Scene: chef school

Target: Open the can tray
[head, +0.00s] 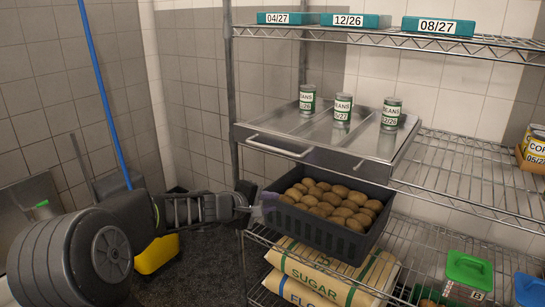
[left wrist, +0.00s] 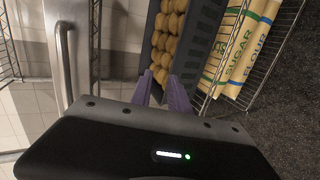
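The can tray (head: 330,118) is a shallow metal tray on the middle wire shelf, with a bar handle (head: 278,148) along its front. The handle shows upright at the left in the left wrist view (left wrist: 65,62). Three labelled bean cans stand on the tray: left (head: 307,99), middle (head: 342,109) and right (head: 390,114). My left gripper (head: 264,204) is below the handle, at the left side of the dark crate. My right gripper is not in view.
The dark crate (head: 318,232) of brown potatoes stands below the tray, close to my left gripper. Sugar and flour bags (head: 330,272) lie lower down. Dated teal boxes (head: 355,21) line the top shelf. The shelf right of the tray (head: 460,170) is mostly bare.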

